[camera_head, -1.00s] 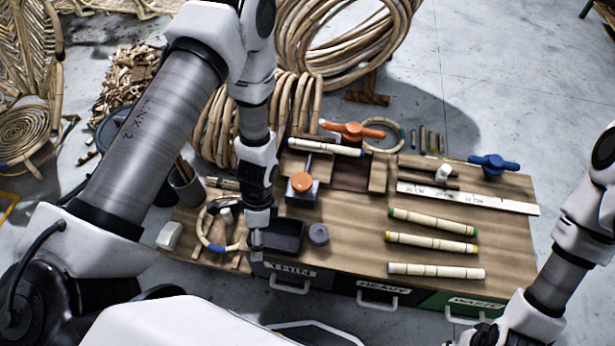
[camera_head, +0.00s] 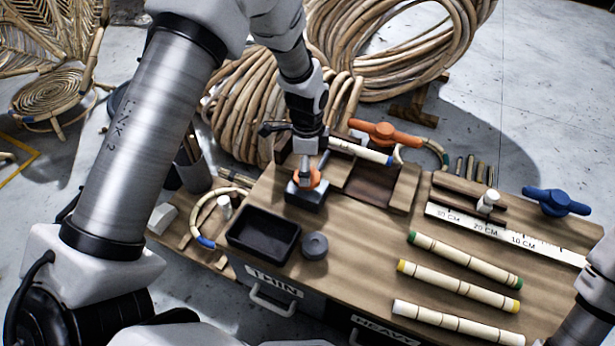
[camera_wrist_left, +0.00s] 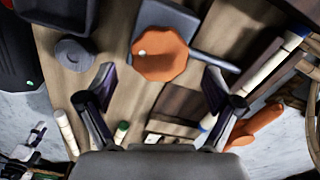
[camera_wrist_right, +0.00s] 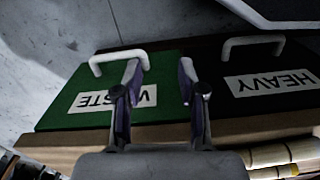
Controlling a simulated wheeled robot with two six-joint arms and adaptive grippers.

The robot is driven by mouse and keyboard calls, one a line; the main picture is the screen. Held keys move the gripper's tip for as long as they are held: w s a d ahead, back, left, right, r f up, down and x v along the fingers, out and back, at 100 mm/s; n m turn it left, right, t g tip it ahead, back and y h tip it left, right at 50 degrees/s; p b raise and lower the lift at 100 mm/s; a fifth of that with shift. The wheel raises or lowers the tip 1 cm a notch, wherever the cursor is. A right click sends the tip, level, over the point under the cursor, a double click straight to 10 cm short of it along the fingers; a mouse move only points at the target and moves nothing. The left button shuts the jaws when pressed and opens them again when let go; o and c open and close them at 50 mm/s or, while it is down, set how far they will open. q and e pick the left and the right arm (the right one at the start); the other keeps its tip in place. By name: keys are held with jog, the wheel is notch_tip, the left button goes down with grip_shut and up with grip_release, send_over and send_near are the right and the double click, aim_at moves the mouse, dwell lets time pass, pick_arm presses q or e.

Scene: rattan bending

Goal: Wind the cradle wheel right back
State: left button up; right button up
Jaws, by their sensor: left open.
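The orange eight-sided cradle wheel (camera_head: 307,178) sits on a dark grey block (camera_head: 307,197) with a grey rod running toward the wooden cradle (camera_head: 372,186). In the left wrist view the wheel (camera_wrist_left: 160,54) lies ahead, between and beyond the fingers. My left gripper (camera_head: 306,165) is over the wheel and partly hides it. In its wrist view this gripper (camera_wrist_left: 160,82) is open, with nothing between its fingers. A pale rattan pole (camera_head: 360,150) with a blue end lies across the cradle. My right gripper (camera_wrist_right: 160,72) is open and empty, over the front drawers.
A black tray (camera_head: 263,232) and a grey puck (camera_head: 314,245) stand left of centre. Three marked rattan pieces (camera_head: 458,273) lie at right. An orange-handled clamp (camera_head: 386,133), a blue-handled one (camera_head: 557,201) and a ruler (camera_head: 505,234) are farther back. Rattan coils (camera_head: 270,95) stand behind.

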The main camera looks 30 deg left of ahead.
pick_arm(q)
notch_tip(320, 180, down, 3)
jog(key=c, duration=1.1)
jog(key=shift+r, duration=0.1)
